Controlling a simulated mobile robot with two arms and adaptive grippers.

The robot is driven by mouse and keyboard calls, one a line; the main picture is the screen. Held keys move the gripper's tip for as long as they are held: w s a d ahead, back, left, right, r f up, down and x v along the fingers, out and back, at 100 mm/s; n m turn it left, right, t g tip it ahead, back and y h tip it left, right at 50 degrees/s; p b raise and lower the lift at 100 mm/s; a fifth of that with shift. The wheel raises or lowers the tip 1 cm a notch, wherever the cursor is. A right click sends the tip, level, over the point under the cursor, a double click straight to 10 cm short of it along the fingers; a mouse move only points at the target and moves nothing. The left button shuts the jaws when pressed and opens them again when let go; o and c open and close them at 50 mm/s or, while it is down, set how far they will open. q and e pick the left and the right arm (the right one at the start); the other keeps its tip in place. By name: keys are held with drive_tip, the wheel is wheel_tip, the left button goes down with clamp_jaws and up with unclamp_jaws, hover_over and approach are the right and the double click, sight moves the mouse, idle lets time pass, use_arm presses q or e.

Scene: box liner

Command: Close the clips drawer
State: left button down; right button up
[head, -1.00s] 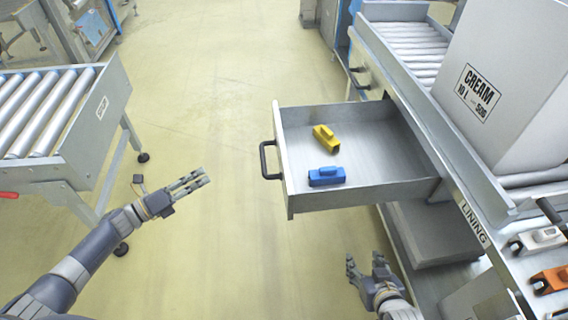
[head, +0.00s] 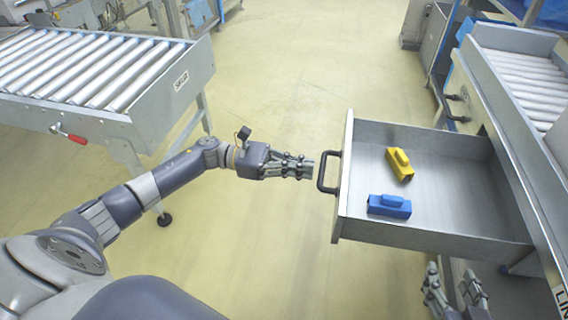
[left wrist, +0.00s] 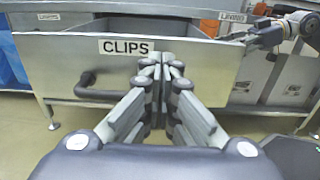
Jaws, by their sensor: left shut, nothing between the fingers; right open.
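The clips drawer (head: 440,225) stands pulled out from the bench, with a yellow clip (head: 400,165) and a blue clip (head: 390,206) lying inside. Its dark handle (head: 327,172) is on the front panel. In the left wrist view the drawer front (left wrist: 60,55) carries a CLIPS label, with the handle (left wrist: 95,90) left of my fingers. My left gripper (head: 310,168) is shut and empty, its tips close to the drawer front near the handle; whether they touch is unclear. My right gripper (head: 455,285) is open below the drawer at the lower right.
A roller conveyor (head: 90,75) stands at the left, with a red lever (head: 70,135). The bench with rollers (head: 525,75) runs along the right. Another handle (head: 455,110) is on the bench beyond the drawer. The floor between them is clear.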

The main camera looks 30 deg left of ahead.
use_arm(q)
drive_tip(key=x, duration=0.6)
drive_tip(key=shift+d, duration=0.1)
